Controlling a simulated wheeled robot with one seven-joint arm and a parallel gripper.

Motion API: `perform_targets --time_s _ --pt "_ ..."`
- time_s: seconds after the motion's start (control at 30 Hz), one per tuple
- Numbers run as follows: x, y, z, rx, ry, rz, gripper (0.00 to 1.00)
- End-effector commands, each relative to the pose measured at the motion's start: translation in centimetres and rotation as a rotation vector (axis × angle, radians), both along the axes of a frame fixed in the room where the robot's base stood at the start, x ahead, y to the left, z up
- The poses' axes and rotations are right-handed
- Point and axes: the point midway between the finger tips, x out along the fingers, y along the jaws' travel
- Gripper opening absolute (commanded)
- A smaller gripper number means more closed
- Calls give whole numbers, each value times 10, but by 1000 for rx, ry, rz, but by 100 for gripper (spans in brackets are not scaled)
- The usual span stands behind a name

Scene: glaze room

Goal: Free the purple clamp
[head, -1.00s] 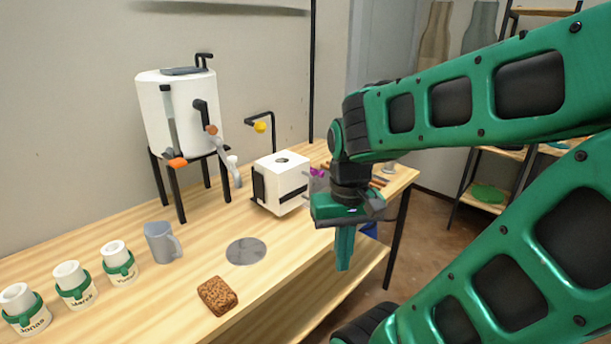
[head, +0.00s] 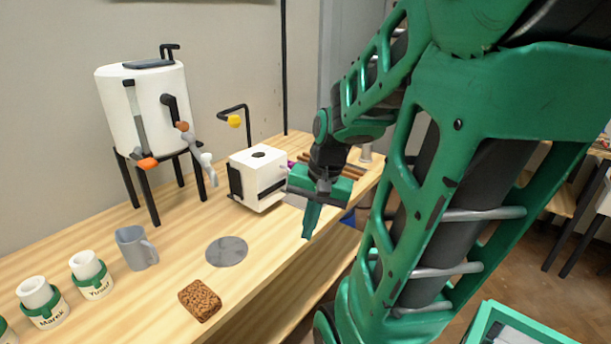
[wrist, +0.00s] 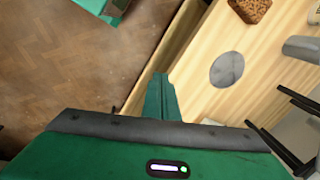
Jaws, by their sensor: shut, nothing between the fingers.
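A small purple piece, which looks like the purple clamp (head: 291,164), shows just past the right side of a white box (head: 258,181) on the bench. Most of it is hidden by the box and my wrist, so I cannot tell what it grips. My gripper (head: 307,234) is shut and empty, pointing down by the bench's front edge, to the right of and nearer than the box. In the wrist view my shut fingers (wrist: 160,84) show beside the bench edge. The clamp is not visible there.
On the bench (head: 140,300) are a white tank (head: 145,110) on black legs, a grey jug (head: 134,248), green-banded cups (head: 92,274), a grey disc (head: 227,251) and a brown sponge (head: 200,300). A yellow-tipped black bent rod (head: 247,122) stands behind the box.

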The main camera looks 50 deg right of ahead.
Motion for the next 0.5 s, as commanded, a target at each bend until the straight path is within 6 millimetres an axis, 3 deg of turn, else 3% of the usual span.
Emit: perform_targets --time_s 0.3,0.5 --pt "71 -75 -22 322 -212 -710 0" --pt "94 -138 -19 624 -354 -1158 0"
